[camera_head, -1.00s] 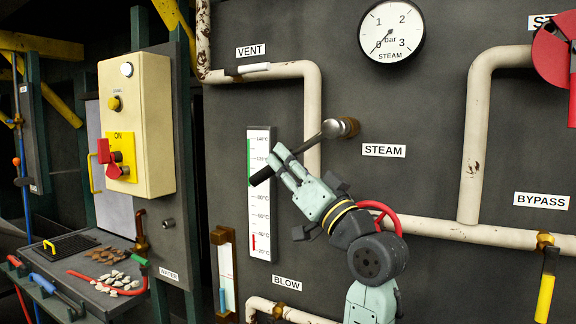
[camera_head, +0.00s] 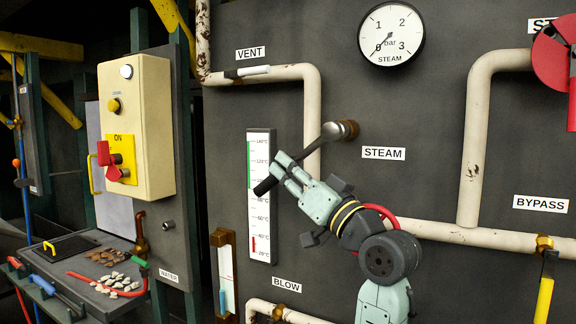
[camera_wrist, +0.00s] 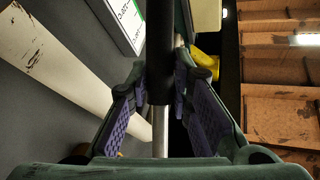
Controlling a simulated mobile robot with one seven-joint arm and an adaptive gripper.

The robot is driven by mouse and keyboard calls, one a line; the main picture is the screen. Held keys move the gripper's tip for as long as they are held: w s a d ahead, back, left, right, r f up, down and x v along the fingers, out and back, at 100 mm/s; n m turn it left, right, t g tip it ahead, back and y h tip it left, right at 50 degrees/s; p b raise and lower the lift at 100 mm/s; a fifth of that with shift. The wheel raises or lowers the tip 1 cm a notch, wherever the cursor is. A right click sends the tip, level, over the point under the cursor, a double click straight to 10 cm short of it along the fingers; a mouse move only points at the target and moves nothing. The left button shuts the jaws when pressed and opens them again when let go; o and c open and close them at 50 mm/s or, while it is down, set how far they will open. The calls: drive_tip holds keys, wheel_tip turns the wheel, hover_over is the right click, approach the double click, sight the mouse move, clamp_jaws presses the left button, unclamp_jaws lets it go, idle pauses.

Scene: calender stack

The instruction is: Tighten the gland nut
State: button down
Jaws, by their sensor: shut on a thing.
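A brass gland nut (camera_head: 348,130) sits on the panel beside the STEAM label. A grey metal spanner (camera_head: 329,131) has its head at the nut, and its shaft slopes down to the left to a black handle (camera_head: 265,186). My gripper (camera_head: 284,170) is shut on the handle, left of and below the nut. In the wrist view the black handle (camera_wrist: 160,55) runs between the purple finger pads of my gripper (camera_wrist: 160,90), with the bare metal shaft below it. The exact fit of the spanner head on the nut is too small to tell.
A thermometer strip (camera_head: 260,215) is on the panel just behind the handle's end. A cream vent pipe (camera_head: 312,100) passes behind the spanner shaft. A red wheel (camera_head: 380,213) is partly hidden behind my arm. A pressure gauge (camera_head: 391,34) is above.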

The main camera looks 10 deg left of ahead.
drive_tip(key=shift+s+a, duration=0.2)
drive_tip(key=shift+s, duration=0.4)
drive_tip(key=shift+s+a, duration=0.15)
drive_tip(key=shift+s, duration=0.4)
idle(2.8)
drive_tip(key=s, duration=0.2)
drive_tip(key=shift+s+a, duration=0.3)
drive_tip(key=shift+a, duration=0.1)
